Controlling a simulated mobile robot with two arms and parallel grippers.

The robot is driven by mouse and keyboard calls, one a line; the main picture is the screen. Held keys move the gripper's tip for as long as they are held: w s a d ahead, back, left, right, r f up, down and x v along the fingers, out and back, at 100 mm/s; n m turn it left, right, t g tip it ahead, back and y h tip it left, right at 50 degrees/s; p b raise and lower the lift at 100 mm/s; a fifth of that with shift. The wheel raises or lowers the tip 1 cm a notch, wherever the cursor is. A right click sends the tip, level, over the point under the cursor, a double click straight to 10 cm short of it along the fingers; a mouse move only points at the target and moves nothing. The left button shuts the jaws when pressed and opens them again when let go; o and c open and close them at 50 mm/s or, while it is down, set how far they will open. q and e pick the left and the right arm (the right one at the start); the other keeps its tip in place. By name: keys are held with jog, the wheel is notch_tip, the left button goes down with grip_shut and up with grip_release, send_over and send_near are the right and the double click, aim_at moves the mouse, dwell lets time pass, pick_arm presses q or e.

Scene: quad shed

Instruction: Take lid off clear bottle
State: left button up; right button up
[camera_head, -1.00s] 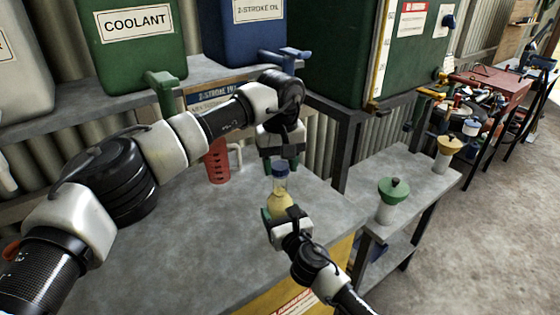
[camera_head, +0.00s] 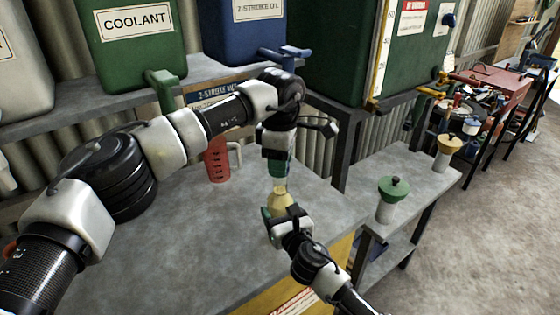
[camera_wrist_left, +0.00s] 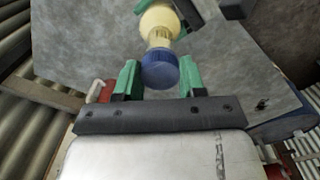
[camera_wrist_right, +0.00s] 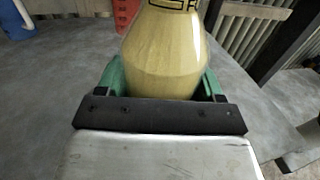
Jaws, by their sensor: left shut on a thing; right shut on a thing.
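The clear bottle (camera_head: 280,196) with yellowish contents stands upright near the front of the grey workbench (camera_head: 205,245). My right gripper (camera_head: 279,214) is shut on its body from the near side; the right wrist view shows the bottle (camera_wrist_right: 165,60) between the green fingers. My left gripper (camera_head: 279,168) points down from above and is shut on the blue lid, which its fingers hide in the head view. In the left wrist view the blue lid (camera_wrist_left: 160,70) lies between the fingers, in line with the pale neck and appearing to sit on it.
A red measuring jug (camera_head: 217,160) stands left of the bottle at the back of the bench. The green coolant container (camera_head: 135,55) and blue oil container (camera_head: 240,35) sit on the shelf behind. A green-topped vessel (camera_head: 393,195) stands on the right bench. The bench's left front is clear.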

pick_arm(q)
jog(key=n, duration=1.7)
jog(key=shift+n, duration=0.4)
jog(key=n, duration=0.5)
jog(key=shift+r+n, duration=0.1)
jog(key=shift+n, duration=0.2)
jog(key=shift+r, duration=0.2)
jog(key=shift+r, duration=0.9)
